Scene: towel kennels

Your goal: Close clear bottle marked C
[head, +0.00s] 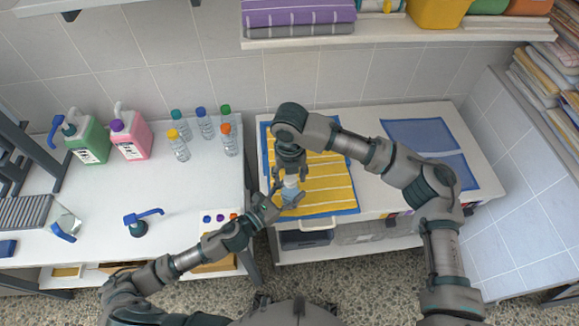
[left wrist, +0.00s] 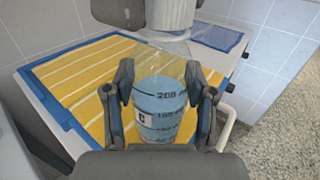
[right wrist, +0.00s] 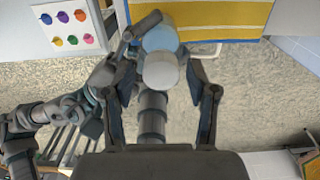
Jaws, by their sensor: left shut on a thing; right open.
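The clear bottle marked C (left wrist: 160,108) holds blue liquid and stands upright between my left gripper's fingers (left wrist: 165,100), which are shut on its body. It also shows in the head view (head: 291,197), above the front part of the yellow striped towel. A white ribbed cap (left wrist: 168,14) sits at the bottle's mouth; I cannot tell whether it is tight. My right gripper (right wrist: 165,92) comes from above, open, with the cap (right wrist: 160,72) between its spread fingers and visible gaps on both sides. The head view partly hides the cap behind my right gripper (head: 290,174).
The yellow towel (head: 335,180) with blue border lies on the right table; a blue towel (head: 430,150) lies further right. The left table holds several small capped bottles (head: 203,124), a green jug (head: 86,140), a pink jug (head: 130,135) and a blue pump top (head: 140,220). A shelf (head: 390,32) hangs above.

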